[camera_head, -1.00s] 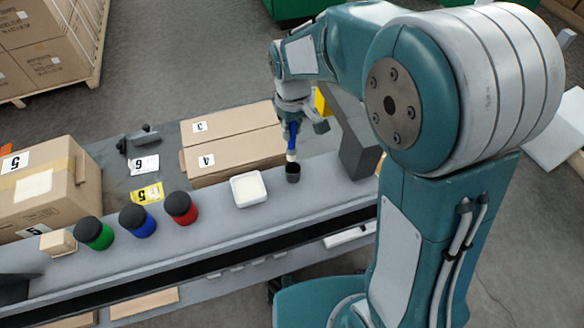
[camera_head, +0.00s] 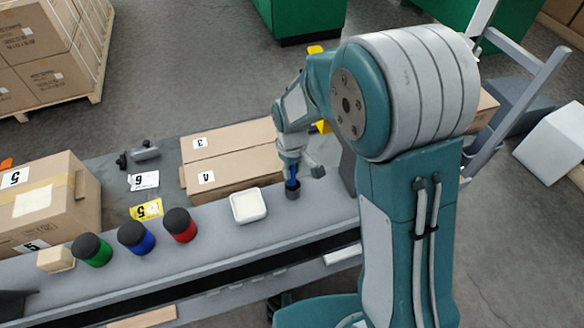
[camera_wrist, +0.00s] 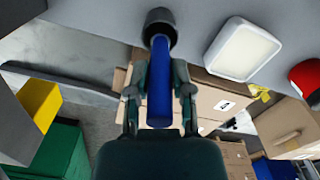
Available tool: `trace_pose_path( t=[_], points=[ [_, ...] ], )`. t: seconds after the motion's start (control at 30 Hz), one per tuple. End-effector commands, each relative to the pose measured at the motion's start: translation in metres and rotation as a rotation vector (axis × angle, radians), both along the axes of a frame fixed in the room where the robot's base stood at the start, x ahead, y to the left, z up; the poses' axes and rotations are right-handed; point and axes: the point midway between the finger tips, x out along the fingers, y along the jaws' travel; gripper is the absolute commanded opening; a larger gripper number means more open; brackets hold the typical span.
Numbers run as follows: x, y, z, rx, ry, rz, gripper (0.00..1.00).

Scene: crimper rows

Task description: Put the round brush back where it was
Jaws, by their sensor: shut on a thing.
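The round brush (camera_head: 292,183) has a blue handle and stands about upright, its lower end down inside a small dark cup (camera_head: 293,196) on the grey bench shelf. In the wrist view the blue handle (camera_wrist: 160,85) runs from between my fingers to the mouth of the dark cup (camera_wrist: 160,27). My gripper (camera_wrist: 160,92) is shut on the handle, just above the cup; it also shows in the head view (camera_head: 293,168). The brush's bristle end is hidden inside the cup.
A white tray (camera_head: 234,218) with pale contents stands left of the cup. Cardboard boxes (camera_head: 235,160) lie behind the cup. A grey block (camera_head: 348,168) stands to its right.

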Motion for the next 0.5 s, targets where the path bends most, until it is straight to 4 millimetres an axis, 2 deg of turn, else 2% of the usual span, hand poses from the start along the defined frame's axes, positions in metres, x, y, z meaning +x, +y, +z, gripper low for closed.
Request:
trace_pose_path(
  t=[0.03, 0.07, 0.1, 0.13, 0.5],
  points=[
    [-0.0001, -0.0001, -0.0015, -0.001, 0.001, 0.000, 0.00],
    [0.0000, -0.0001, -0.0011, 0.000, 0.000, 0.000, 0.42],
    [-0.0001, -0.0001, -0.0010, 0.000, 0.000, 0.000, 0.60],
    [-0.0001, -0.0001, -0.0010, 0.000, 0.000, 0.000, 0.64],
    [0.0001, -0.0001, 0.0005, 0.000, 0.000, 0.000, 0.64]
  ],
)
